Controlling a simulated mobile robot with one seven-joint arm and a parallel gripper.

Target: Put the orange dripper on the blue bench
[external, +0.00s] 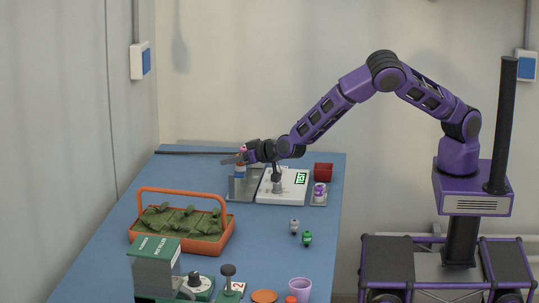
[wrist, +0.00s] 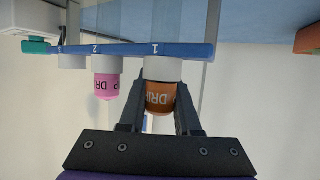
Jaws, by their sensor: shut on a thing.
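The orange dripper (wrist: 161,97) is between my gripper's two fingers (wrist: 160,115) in the wrist view, with its white part against slot 1 of a blue numbered rack bar (wrist: 125,50). My gripper is shut on it. A pink dripper (wrist: 106,87) is beside it at slot 2. In the external view my gripper (external: 241,159) is at the rack on the far part of the blue bench (external: 110,243); the orange dripper cannot be made out there.
A white device with a green display (external: 268,190) and a red box (external: 323,172) stand right of the rack. An orange-rimmed basket (external: 226,238) is nearer.

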